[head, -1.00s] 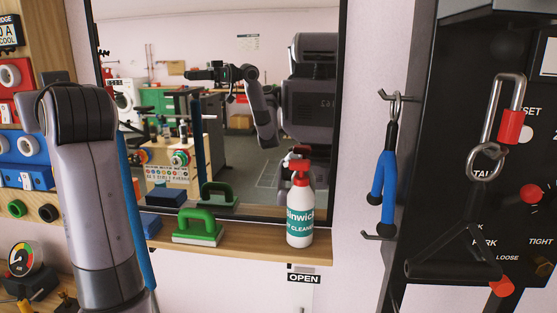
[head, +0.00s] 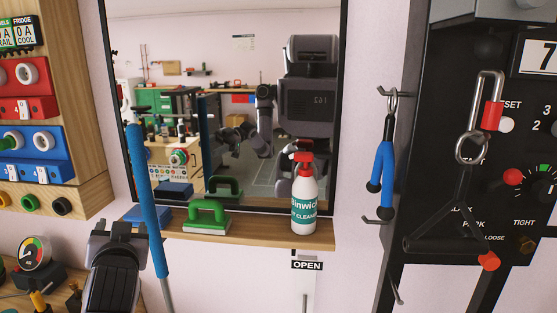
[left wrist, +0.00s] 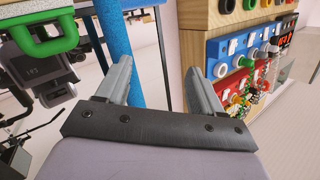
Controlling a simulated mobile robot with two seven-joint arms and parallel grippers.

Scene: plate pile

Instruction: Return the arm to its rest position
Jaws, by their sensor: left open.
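My left arm (head: 115,265) is low at the bottom left of the head view, in front of the bench; its gripper cannot be made out there. In the left wrist view my left gripper (left wrist: 160,84) has its two fingers spread apart with nothing between them. A blue pole (left wrist: 117,35) stands behind the left finger.
A shelf (head: 265,237) below the mirror (head: 225,110) holds a green-handled block (head: 206,215) and a spray bottle (head: 304,205). The blue pole (head: 150,205) stands close to my left arm. A wooden panel with coloured sockets (head: 35,150) is left. A dark control panel (head: 430,150) is right.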

